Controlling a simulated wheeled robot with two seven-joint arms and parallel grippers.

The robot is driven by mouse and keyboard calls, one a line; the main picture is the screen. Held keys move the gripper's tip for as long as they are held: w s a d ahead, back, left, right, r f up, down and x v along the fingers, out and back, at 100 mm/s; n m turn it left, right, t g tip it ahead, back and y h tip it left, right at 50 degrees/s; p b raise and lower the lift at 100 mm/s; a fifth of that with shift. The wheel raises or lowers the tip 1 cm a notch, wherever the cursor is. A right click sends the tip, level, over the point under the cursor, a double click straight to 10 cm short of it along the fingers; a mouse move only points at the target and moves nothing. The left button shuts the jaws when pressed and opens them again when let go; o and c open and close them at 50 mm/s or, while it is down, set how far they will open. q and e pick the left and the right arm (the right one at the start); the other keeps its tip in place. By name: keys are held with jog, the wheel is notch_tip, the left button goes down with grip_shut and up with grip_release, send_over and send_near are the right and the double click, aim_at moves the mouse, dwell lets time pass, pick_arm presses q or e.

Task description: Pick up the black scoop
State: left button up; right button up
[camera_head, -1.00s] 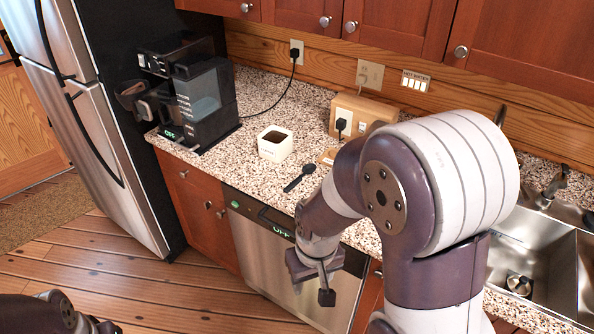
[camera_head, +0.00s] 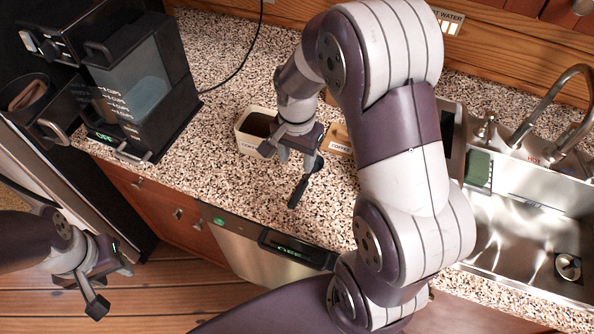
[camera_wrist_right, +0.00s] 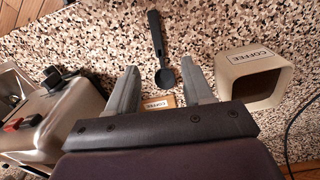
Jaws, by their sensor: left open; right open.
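The black scoop (camera_head: 297,192) lies on the speckled counter, its handle toward the front edge in the head view and its bowl partly hidden by my right gripper. The right wrist view shows the whole scoop (camera_wrist_right: 156,40), with its round bowl near the gap between my fingertips. My right gripper (camera_head: 291,158) is open and empty above the counter, at the bowl end of the scoop; its fingers (camera_wrist_right: 160,66) also show in the wrist view. I cannot tell whether they touch the scoop. My left gripper (camera_head: 111,288) is open and empty, low in front of the cabinets.
A cream coffee canister (camera_head: 247,139) stands beside my right gripper. A small wooden COFFEE label (camera_head: 341,140) lies nearby. A black coffee maker (camera_head: 140,85) is at the left, a sink (camera_head: 520,225) at the right. Counter in front of the canister is clear.

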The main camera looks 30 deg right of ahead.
notch_tip(320, 180, down, 3)
jog(key=s, duration=0.2)
jog(key=p, duration=0.1)
send_over(299, 192)
jog(key=f, duration=0.4)
jog(key=shift+w+f, duration=0.2)
jog(key=shift+f, duration=0.1)
jog(key=f, duration=0.2)
jog(key=f+p, duration=0.1)
jog(key=f, duration=0.1)
jog(key=shift+s+a, duration=0.1)
jog(key=shift+s, duration=0.3)
jog(key=shift+f, duration=0.25)
jog(key=shift+w+f, duration=0.1)
jog(key=shift+w, duration=0.15)
grip_shut()
pick_arm(q)
jog(key=shift+s+d+r, duration=0.1)
jog(key=shift+s+r, duration=0.05)
jog(key=shift+r, duration=0.45)
jog(key=shift+s+r, duration=0.15)
jog(key=shift+r, duration=0.45)
pick_arm(e)
jog(key=shift+s, duration=0.1)
